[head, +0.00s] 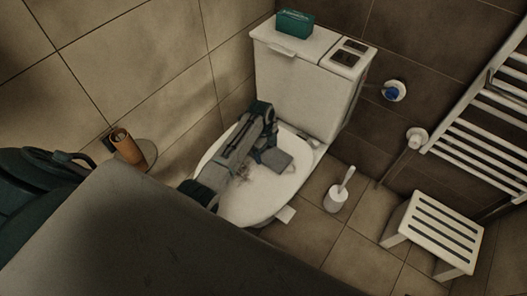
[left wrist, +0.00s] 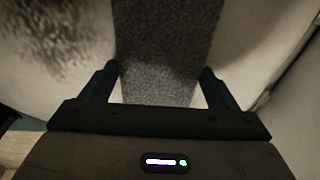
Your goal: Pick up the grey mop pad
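The grey mop pad (head: 278,160) lies on the closed white toilet lid (head: 255,205), right of my left arm in the head view. In the left wrist view, the mop pad (left wrist: 162,45) runs as a speckled grey strip up from between my fingers. My left gripper (head: 264,151) is at the pad's near end. In the left wrist view, the left gripper (left wrist: 160,82) has its fingers apart, one on each side of the pad, with a narrow light gap by the right finger. My right gripper is not in view.
A dark smudge (left wrist: 60,40) marks the lid beside the pad. The cistern (head: 300,85) rises behind, with a green box (head: 295,23) on top. A brown roll (head: 127,147) stands left.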

